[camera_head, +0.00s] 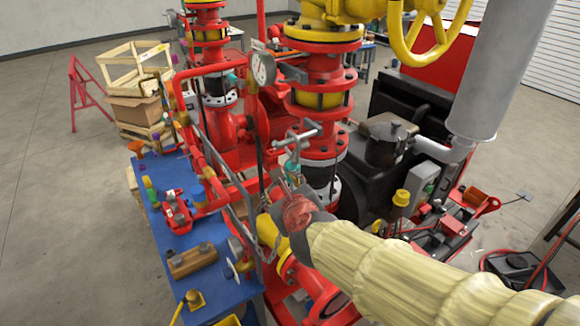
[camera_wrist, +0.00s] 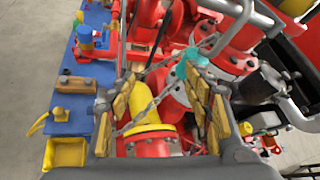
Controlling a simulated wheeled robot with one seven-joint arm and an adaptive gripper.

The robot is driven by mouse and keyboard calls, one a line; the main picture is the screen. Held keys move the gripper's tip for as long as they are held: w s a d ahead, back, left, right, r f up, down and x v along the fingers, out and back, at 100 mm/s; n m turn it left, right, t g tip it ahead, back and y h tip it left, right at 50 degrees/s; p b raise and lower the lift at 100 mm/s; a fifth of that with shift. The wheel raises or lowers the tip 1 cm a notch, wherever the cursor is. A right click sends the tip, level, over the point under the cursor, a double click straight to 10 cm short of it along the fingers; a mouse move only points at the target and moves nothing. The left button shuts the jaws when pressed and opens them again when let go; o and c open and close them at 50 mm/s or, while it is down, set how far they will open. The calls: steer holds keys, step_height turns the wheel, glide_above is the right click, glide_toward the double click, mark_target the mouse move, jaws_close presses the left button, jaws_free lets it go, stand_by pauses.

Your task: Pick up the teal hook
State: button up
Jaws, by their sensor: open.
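A teal piece that looks like the teal hook (camera_wrist: 190,66) shows in the wrist view beyond my right finger, which hides part of it. In the head view a teal piece (camera_head: 292,168) sits just below a silver T-shaped handle, beside the red pump column. Its full shape is not clear in either view. My gripper (camera_wrist: 165,105) is open, with yellow-padded fingers on both sides and nothing held between them. A grey chain shows between and beyond the fingers. In the head view my gripper (camera_head: 284,187) is just below the teal piece and partly hidden by my wrist.
A blue bench (camera_head: 208,238) with a wooden block (camera_head: 191,260) and small fittings stands to the left. Red pipes and flanges (camera_head: 320,155) crowd close around my gripper. A yellow pipe (camera_wrist: 151,135) lies below it. Open floor lies at the far left.

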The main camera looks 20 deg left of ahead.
mark_target(294, 170)
steer(key=shift+w+f+m+t+h, duration=0.15)
steer(key=shift+w+m+t+h, duration=0.2)
steer(key=shift+w+m, duration=1.6)
steer(key=shift+w+f+m+t+h, duration=0.1)
steer(key=shift+w+m+t+h, duration=0.25)
steer(key=shift+w+m, duration=1.6)
steer(key=shift+w+n, duration=0.65)
steer(key=shift+n, duration=0.05)
steer(key=shift+c, duration=0.4)
jaws_close()
